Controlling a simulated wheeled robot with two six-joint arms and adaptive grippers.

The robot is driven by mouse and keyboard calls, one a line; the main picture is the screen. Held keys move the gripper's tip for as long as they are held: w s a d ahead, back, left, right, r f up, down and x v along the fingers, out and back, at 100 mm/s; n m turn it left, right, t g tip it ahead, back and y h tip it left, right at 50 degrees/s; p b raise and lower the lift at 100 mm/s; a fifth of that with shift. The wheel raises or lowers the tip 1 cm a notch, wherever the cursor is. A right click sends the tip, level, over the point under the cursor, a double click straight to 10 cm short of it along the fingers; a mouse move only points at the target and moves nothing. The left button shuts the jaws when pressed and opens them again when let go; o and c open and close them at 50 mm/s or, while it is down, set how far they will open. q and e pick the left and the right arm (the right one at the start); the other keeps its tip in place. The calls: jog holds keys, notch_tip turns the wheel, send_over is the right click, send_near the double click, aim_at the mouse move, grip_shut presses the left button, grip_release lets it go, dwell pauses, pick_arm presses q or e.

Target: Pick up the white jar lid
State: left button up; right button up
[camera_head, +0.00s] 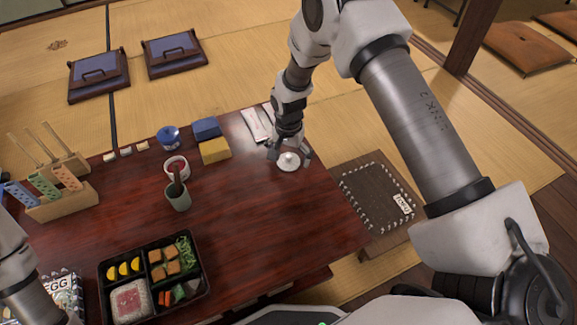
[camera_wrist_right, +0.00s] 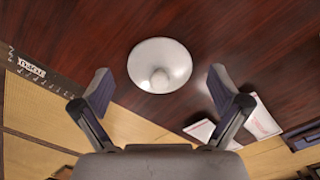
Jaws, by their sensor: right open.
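The white jar lid (camera_head: 288,161) is a round white disc with a knob on top. It lies on the dark red-brown table near the right end. In the right wrist view the lid (camera_wrist_right: 160,66) shows knob towards the camera, between and beyond the fingertips. My right gripper (camera_head: 290,153) is open above the lid, with a finger to each side of it. Its open fingers also show in the right wrist view (camera_wrist_right: 162,82), with nothing between them touching. My left arm shows at the left edge, but its gripper is not visible.
White paper packets (camera_head: 255,125) lie just behind the lid. Blue (camera_head: 206,128) and yellow (camera_head: 214,151) blocks stand left of it. A grey-green cup (camera_head: 178,197), a bento box (camera_head: 152,285) and a wooden rack (camera_head: 62,206) stand farther left. The table's front right is clear.

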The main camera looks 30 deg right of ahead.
jog(key=shift+r, duration=0.15)
jog(key=shift+c, duration=0.3)
jog(key=shift+s, duration=0.15)
jog(key=c, duration=1.8)
grip_shut()
jog(key=shift+s, duration=0.1)
